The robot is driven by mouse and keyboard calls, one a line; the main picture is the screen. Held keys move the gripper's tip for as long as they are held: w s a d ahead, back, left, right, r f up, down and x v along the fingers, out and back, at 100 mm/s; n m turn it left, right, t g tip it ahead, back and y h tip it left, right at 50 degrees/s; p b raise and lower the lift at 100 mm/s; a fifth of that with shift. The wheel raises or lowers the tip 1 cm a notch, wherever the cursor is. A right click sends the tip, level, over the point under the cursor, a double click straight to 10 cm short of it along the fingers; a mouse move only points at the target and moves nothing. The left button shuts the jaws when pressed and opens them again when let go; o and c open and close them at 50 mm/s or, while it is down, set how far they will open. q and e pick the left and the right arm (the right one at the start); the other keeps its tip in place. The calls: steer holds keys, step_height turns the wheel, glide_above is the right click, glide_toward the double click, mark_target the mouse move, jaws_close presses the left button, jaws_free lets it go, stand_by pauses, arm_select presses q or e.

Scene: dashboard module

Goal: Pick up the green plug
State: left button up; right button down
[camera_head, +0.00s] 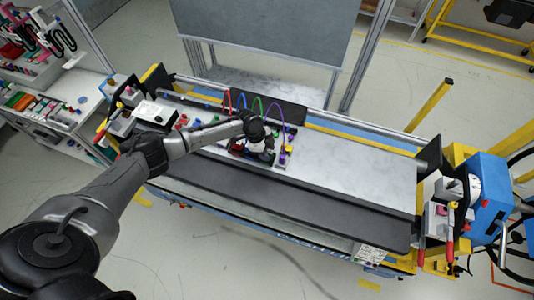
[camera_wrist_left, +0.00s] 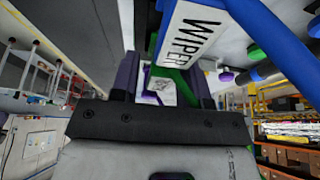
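In the head view my left gripper (camera_head: 258,150) is at the cluster of coloured plugs and cables on the dashboard module. Its fingertips are hidden there by the wrist. In the left wrist view the two dark fingers (camera_wrist_left: 166,85) stand apart, with a gap between them. A green part (camera_wrist_left: 178,72), seemingly of the green plug, shows close in front of and partly between the fingers, beside a white block labelled WIPER (camera_wrist_left: 195,32). I see no clear contact with the fingers. A green cable (camera_head: 258,104) arcs above the module in the head view. My right gripper is not in view.
Red (camera_head: 227,101), blue (camera_head: 241,98) and purple (camera_head: 278,104) cables arch close to the gripper. A thick blue cable (camera_wrist_left: 270,35) crosses the wrist view. The pale bench surface (camera_head: 350,170) to the right is clear. A blue device (camera_head: 488,195) stands at its right end.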

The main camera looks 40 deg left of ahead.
arm_select(q)
jaws_close()
steer(key=shift+r, duration=0.1)
steer(key=shift+r, duration=0.35)
steer(key=r, duration=0.1)
steer(key=r+b, duration=0.1)
steer(key=r, duration=0.1)
steer(key=shift+d+r, duration=0.25)
steer(key=shift+d, duration=0.05)
steer(key=d+r+b, duration=0.2)
steer(key=d+r, duration=0.4)
steer(key=d, duration=0.5)
steer(key=shift+r+b, duration=0.35)
steer(key=shift+b, duration=0.05)
steer(key=shift+w+f, duration=0.1)
steer(key=shift+f, duration=0.55)
